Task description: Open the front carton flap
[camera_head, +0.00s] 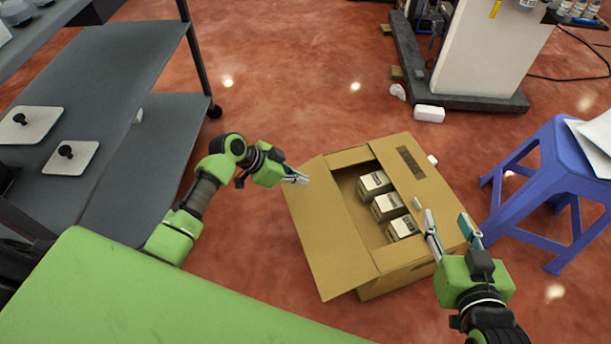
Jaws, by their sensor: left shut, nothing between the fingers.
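An open-topped brown carton (345,283) stands on the floor right of centre, with several small boxes (387,207) in a row inside. Its wide left flap (325,225) lies folded outward. A panel with a dark printed label (410,162) covers the right side of the top. A narrow flap (403,254) shows at the near edge; its exact angle is hard to tell. My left gripper (303,180) is shut and empty by the carton's far left corner. My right gripper (448,219) is open over the right near side, its fingers apart; contact with the carton cannot be told.
A blue stool (560,168) stands right of the carton. A grey shelf cart (150,135) is at the left. A white machine on a dark base (470,98) stands at the back, with a small white block (429,114) near it.

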